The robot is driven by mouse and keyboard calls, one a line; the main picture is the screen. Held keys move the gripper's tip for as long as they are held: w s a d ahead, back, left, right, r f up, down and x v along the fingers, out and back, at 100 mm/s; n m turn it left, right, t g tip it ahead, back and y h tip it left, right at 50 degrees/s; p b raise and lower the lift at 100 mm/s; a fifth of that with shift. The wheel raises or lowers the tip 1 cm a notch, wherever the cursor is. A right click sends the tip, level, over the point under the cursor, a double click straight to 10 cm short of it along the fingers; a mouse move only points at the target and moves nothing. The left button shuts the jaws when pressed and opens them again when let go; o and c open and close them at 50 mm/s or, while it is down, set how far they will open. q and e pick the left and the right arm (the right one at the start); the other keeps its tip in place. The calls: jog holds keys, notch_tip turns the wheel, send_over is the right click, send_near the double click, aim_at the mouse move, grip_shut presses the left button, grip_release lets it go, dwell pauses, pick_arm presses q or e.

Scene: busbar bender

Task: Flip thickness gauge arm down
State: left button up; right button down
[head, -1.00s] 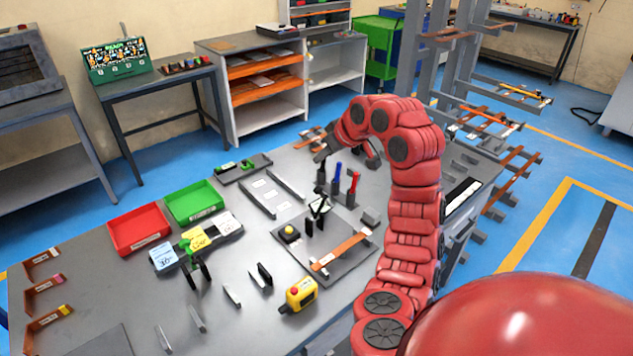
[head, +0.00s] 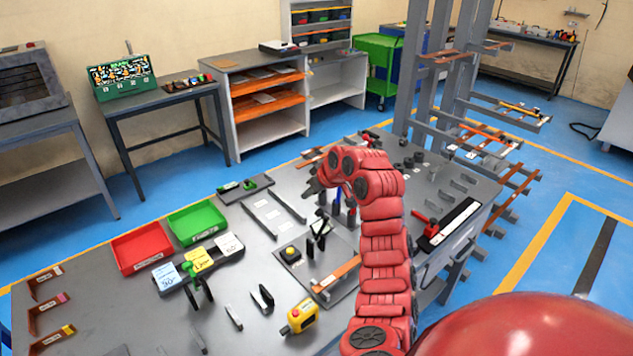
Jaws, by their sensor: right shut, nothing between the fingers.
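A grey fixture plate (head: 283,263) lies on the bench and carries a copper bar (head: 340,274) and a yellow button (head: 289,252). A dark upright piece (head: 320,230) stands at the plate's far edge; it may be the thickness gauge with its arm raised, but it is too small to tell. My right gripper (head: 312,189) is at the end of the red arm, behind this piece as seen here. It is shut and empty, and I see no clear contact. Its fingertips are small and hard to make out. My left gripper is out of view.
Blue- and red-handled tools (head: 337,198) stand close to my right gripper, partly behind the arm. A red tray (head: 142,247), a green tray (head: 196,222) and a yellow device (head: 300,317) are on the bench. Metal rails (head: 270,215) lie left of the gripper.

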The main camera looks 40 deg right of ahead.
aim_at(318, 210)
jog(key=shift+s+d+f+p, duration=0.1)
jog(key=shift+s+f+p, duration=0.2)
jog(key=shift+s, duration=0.25)
jog(key=shift+s+d+f+p, duration=0.1)
jog(key=shift+s+f+p, duration=0.1)
jog(key=shift+s+p, duration=0.25)
jog(key=shift+s+d+f+p, duration=0.1)
jog(key=shift+s+f+p, duration=0.15)
jog(key=shift+s, duration=0.35)
jog(key=shift+s+f, duration=0.1)
jog(key=shift+f, duration=0.05)
